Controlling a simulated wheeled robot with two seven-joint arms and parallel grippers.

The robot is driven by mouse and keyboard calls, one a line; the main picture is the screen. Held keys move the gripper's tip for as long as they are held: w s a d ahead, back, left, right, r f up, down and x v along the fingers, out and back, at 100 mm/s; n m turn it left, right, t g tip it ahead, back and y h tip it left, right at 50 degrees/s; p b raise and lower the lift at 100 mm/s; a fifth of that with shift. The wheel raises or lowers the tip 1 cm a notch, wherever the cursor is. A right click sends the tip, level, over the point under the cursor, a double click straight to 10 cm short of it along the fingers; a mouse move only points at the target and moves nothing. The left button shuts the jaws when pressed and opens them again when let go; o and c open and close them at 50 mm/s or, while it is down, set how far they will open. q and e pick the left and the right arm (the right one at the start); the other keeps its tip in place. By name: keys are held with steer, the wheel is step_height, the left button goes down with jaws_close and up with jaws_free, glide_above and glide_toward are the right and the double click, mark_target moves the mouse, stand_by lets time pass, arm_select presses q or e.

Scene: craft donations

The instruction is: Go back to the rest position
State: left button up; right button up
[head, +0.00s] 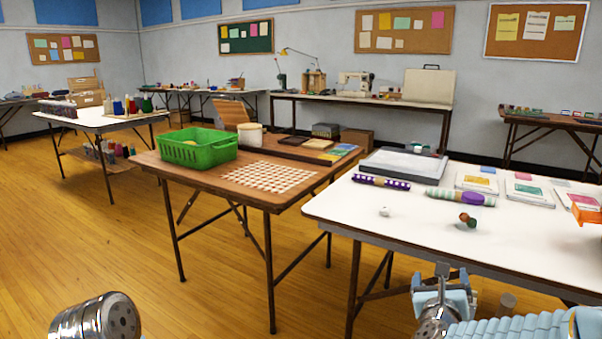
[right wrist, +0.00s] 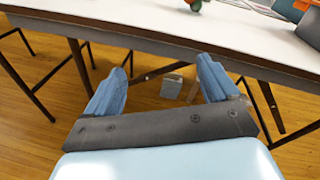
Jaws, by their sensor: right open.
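My right gripper (head: 441,276) shows at the bottom right of the head view, in front of the near edge of the white table (head: 385,228). In the right wrist view its two blue fingers (right wrist: 160,85) are spread apart with nothing between them. They point at the edge of the white table (right wrist: 200,42), with the floor showing below it. At the bottom left of the head view only a rounded metal part of my left arm (head: 97,318) shows. My left gripper is out of the picture.
The white table holds two rolls (head: 381,182) (head: 460,197), a grey lidded tray (head: 402,165), cards (head: 525,189) and small beads (head: 467,220). A brown table (head: 262,198) with a green basket (head: 197,148) stands left of it. The wooden floor (head: 90,230) at left is clear.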

steer(key=s+a+f+n+g+y, duration=0.25)
steer(key=a+f+n+y, duration=0.2)
steer(key=f+n, duration=0.6)
steer(key=s+a+f+n+g+y, duration=0.1)
steer(key=a+f+n+g+y, duration=0.2)
steer(key=a+f+n, duration=0.7)
steer(key=s+a+f+n+g+y, duration=0.1)
steer(key=s+a+f+n+g, duration=0.1)
steer(key=s+f+n+g, duration=0.2)
steer(key=s+a+f+n+g+y, duration=0.2)
steer(key=s+f+n+g, duration=0.3)
steer(key=s+f+n, duration=0.5)
steer(key=s+f, duration=0.6)
steer(key=f, duration=0.1)
steer(key=shift+n, duration=0.35)
steer(key=shift+f+y, duration=0.1)
steer(key=shift+y, duration=0.15)
